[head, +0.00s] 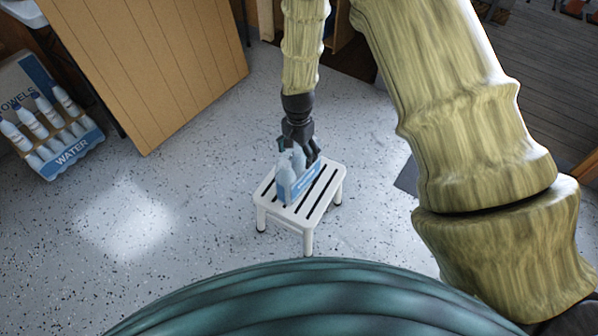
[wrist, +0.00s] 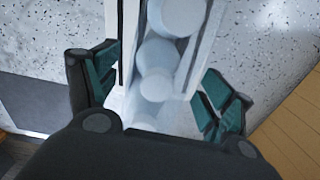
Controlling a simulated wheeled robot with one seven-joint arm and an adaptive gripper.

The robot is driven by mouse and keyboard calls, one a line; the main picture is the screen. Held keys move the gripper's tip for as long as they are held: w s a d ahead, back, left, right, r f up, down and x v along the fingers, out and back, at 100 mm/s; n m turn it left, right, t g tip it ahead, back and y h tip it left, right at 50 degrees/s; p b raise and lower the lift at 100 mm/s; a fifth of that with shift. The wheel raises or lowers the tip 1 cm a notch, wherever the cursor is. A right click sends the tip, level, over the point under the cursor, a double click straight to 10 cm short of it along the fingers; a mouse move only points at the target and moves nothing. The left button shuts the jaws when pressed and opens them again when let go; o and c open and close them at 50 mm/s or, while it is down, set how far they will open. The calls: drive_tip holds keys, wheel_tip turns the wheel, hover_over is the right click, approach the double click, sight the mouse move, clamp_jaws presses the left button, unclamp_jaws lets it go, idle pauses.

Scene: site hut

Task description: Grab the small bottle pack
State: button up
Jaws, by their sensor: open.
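The small bottle pack (head: 291,183) stands on a white slatted step stool (head: 325,191) in the head view. It is a blue and white carrier with pale bottles. My gripper (head: 298,150) is above the pack's far end, pointing down, and hides part of it. In the wrist view, the pack's bottle tops (wrist: 158,60) show between my open fingers (wrist: 158,92), one finger on each side, with a gap visible at both sides. I cannot tell how deep the fingertips reach beside the pack.
The speckled floor (head: 180,260) around the stool is mostly clear.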

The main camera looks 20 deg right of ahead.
wheel_tip(320, 180, down, 5)
drive_tip(key=shift+d+f+b, duration=0.1)
drive_tip(key=shift+d+b, duration=0.05)
drive_tip(key=shift+b, duration=0.7)
clamp_jaws()
